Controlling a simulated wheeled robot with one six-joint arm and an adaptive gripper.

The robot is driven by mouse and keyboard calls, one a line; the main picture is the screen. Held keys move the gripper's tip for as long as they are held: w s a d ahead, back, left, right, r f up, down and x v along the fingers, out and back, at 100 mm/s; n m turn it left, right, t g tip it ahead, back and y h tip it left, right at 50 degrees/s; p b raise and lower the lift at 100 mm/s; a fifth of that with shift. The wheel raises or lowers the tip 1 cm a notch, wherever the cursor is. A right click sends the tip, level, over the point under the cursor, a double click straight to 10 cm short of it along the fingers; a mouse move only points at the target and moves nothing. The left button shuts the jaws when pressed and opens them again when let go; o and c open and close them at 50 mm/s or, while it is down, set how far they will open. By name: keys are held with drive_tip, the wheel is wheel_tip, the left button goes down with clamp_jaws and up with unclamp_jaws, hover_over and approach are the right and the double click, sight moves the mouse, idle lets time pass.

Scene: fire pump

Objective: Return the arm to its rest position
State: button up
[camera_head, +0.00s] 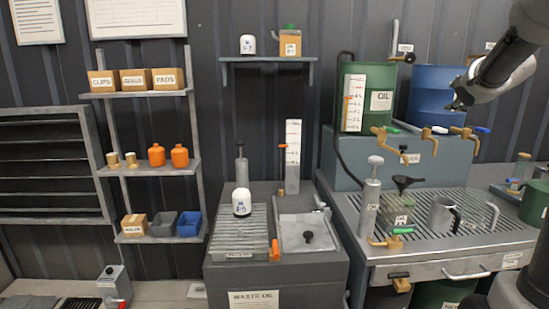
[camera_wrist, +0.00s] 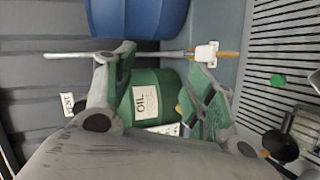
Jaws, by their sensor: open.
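My arm comes in from the upper right of the head view. My gripper (camera_head: 459,100) hangs in the air in front of the blue drum (camera_head: 433,92), apart from the bench below. In the wrist view my gripper (camera_wrist: 160,70) has its two fingers spread wide, with nothing between them. Behind them are the green oil drum (camera_wrist: 146,98) and the blue drum (camera_wrist: 138,14). The green drum (camera_head: 366,97) also shows in the head view, left of the gripper.
Brass taps (camera_head: 426,141) stick out below the drums. A grated steel bench (camera_head: 470,235) holds a black funnel (camera_head: 402,184), a steel jug (camera_head: 440,214) and a pump (camera_head: 369,208). A waste oil cabinet (camera_head: 275,272) stands left. Wall shelves (camera_head: 150,167) are further left.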

drive_tip(key=s+a+f+m+g, duration=0.2)
drive_tip(key=s+f+m+g, duration=0.3)
drive_tip(key=s, duration=0.4)
drive_tip(key=s+a+f+m+g, duration=0.2)
drive_tip(key=s+f+m, duration=0.3)
drive_tip(key=s+f, duration=0.3)
drive_tip(key=s+a+f+m+g+y, duration=0.2)
drive_tip(key=s+a+f+y, duration=0.2)
drive_tip(key=s+a, duration=1.4)
drive_tip(key=shift+s+m, duration=0.3)
drive_tip(key=shift+s, duration=0.65)
